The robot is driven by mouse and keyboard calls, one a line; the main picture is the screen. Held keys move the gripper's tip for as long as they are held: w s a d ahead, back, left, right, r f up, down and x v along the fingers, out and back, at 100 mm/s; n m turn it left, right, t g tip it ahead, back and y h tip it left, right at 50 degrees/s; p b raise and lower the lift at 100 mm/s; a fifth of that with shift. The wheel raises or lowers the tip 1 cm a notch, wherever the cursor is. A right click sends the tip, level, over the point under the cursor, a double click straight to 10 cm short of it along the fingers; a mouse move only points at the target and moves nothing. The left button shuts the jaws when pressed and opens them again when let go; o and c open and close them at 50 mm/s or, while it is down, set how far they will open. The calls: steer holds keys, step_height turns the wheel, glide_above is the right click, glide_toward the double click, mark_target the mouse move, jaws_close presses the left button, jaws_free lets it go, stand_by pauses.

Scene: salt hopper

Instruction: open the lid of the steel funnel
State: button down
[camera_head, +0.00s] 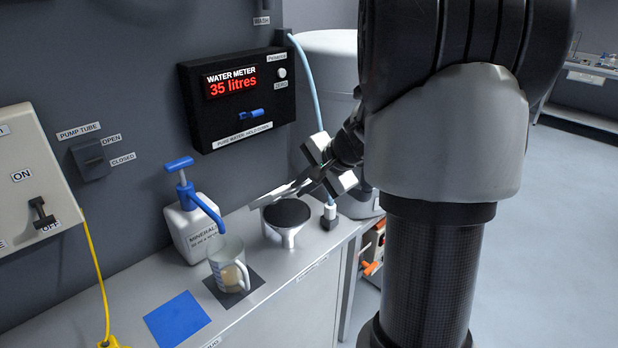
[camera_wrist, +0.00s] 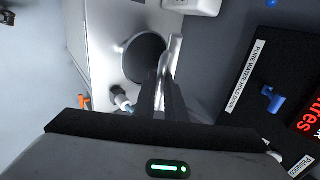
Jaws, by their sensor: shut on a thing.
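The steel funnel (camera_head: 284,235) stands on the counter below the water meter, with its dark round mouth showing. It also shows in the wrist view (camera_wrist: 124,51). Its thin steel lid (camera_head: 272,196) is raised off the mouth and tilted along the wall side; the wrist view shows the lid (camera_wrist: 175,50) nearly edge-on. My gripper (camera_head: 302,187) is shut on the lid at its edge. In the wrist view the dark fingers (camera_wrist: 163,88) reach to the lid and partly cover it. The exact contact is hard to see.
A measuring jug (camera_head: 222,262) stands on a dark mat left of the funnel, with a blue-topped pump bottle (camera_head: 190,228) behind. The water meter box (camera_head: 240,105) hangs above. A pale blue hose (camera_head: 308,82) and white nozzle (camera_head: 329,212) are close on the right.

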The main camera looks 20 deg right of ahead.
steer(key=w+a+r+p, duration=0.3)
steer(key=w+r, duration=0.3)
steer(key=w, duration=0.3)
steer(key=shift+w+a, duration=0.35)
steer(key=shift+a, duration=0.1)
steer(key=shift+f, duration=0.1)
steer(key=c, duration=1.8)
jaws_free()
steer(key=shift+s+f, duration=0.15)
steer(key=shift+c, duration=0.2)
steer(key=v, duration=1.8)
steer(key=shift+w+r+b, duration=0.3)
steer(key=shift+w+r, duration=0.05)
steer(key=shift+r, duration=0.05)
